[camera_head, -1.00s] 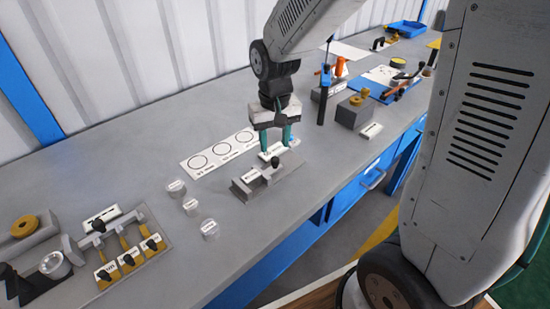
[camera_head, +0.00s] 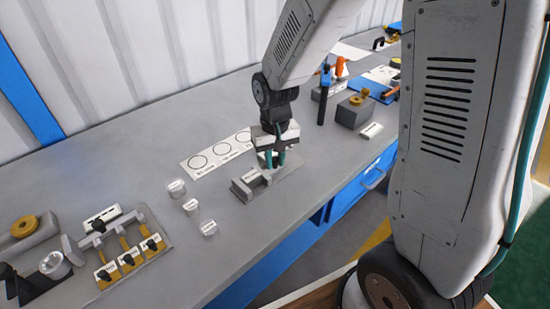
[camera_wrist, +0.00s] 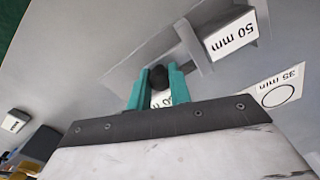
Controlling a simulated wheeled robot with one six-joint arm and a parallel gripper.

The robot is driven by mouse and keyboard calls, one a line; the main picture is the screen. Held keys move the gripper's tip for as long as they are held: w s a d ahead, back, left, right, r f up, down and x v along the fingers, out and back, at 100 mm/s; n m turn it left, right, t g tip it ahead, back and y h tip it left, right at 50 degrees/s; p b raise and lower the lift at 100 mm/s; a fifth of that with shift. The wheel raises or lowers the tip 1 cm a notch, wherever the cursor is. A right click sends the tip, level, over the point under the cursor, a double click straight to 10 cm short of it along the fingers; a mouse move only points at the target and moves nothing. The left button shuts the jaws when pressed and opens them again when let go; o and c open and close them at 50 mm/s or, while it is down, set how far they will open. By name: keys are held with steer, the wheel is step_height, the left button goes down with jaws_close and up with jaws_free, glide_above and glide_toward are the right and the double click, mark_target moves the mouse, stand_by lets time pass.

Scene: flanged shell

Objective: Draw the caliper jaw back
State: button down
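The caliper is a grey fixture (camera_head: 243,188) on the bench, in the middle of the head view. Its labelled end block (camera_head: 252,177) reads "50 mm" in the wrist view (camera_wrist: 232,33). A black knob (camera_wrist: 158,77), which appears to belong to the sliding jaw, sits between the teal fingertips. My gripper (camera_head: 275,160) is down over the fixture. In the wrist view the fingers (camera_wrist: 160,80) flank the knob closely on both sides and appear shut on it. A white label shows between the fingers. The jaw itself is largely hidden in the head view.
A white sheet with circles (camera_head: 220,150) lies behind the fixture. Three small clear labelled pieces (camera_head: 191,206) stand to its left. A rack with yellow-handled parts (camera_head: 127,247) is further left. A grey block with a yellow ring (camera_head: 355,112) is to the right.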

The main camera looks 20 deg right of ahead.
steer(key=shift+w+d, duration=0.2)
steer(key=shift+d, duration=0.4)
steer(key=c, duration=1.3)
jaws_free()
steer(key=shift+d, duration=0.25)
steer(key=shift+a, duration=0.15)
steer(key=shift+r, duration=0.1)
steer(key=shift+r, duration=0.3)
step_height(320, 180, up, 7)
